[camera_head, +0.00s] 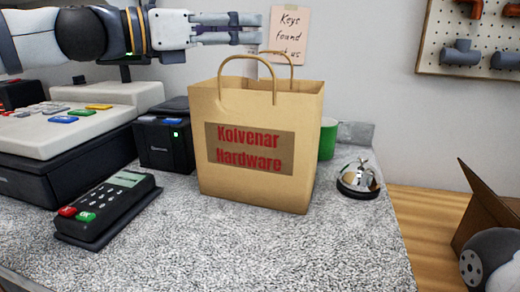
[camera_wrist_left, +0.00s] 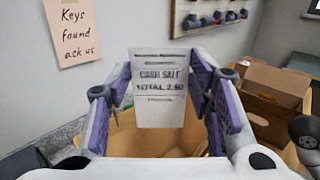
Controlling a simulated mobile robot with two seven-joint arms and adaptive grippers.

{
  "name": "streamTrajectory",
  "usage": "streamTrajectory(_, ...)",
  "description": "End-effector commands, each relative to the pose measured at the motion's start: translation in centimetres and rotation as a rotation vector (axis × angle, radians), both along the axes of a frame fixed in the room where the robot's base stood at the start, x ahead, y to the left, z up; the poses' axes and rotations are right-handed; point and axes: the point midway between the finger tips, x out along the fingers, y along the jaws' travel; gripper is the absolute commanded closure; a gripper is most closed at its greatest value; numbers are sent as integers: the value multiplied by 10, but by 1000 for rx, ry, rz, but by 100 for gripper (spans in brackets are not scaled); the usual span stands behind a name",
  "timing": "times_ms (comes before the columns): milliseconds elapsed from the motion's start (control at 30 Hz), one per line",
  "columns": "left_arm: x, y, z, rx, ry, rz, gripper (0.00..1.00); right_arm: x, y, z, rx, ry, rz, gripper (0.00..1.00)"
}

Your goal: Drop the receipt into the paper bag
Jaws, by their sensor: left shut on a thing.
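The paper bag (camera_head: 300,185) stands upright on the counter, brown, with two handles and a red "Kolvenar Hardware" label. My left gripper (camera_head: 258,29) is above the bag's opening, its fingers reaching in from the left near the top of the handles. In the left wrist view it is shut on the receipt (camera_wrist_left: 160,92), a white slip with printed lines and a total, upright between the fingers. The brown bag (camera_wrist_left: 190,138) shows below and behind the receipt there. My right gripper is not in view.
A card terminal (camera_head: 107,207), a cash register (camera_head: 60,135) and a small black printer (camera_head: 164,146) are left of the bag. A green cup (camera_head: 328,140) stands partly hidden behind it. A bell (camera_head: 359,180) is to its right. The counter in front is clear.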

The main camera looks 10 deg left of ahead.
Motion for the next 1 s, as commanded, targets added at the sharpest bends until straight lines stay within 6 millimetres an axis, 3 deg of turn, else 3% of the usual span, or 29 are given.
streamTrajectory(33,0,0,1,0,-1,0,60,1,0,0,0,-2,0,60)
streamTrajectory(100,0,0,1,0,-1,0,39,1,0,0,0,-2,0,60)
streamTrajectory(167,0,0,1,0,-1,0,29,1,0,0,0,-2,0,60)
streamTrajectory(533,-4,7,2,0,-3,3,29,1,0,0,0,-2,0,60)
streamTrajectory(833,-54,71,4,-2,-8,3,29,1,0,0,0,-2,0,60)
streamTrajectory(1000,-69,90,1,-3,-3,-3,29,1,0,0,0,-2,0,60)
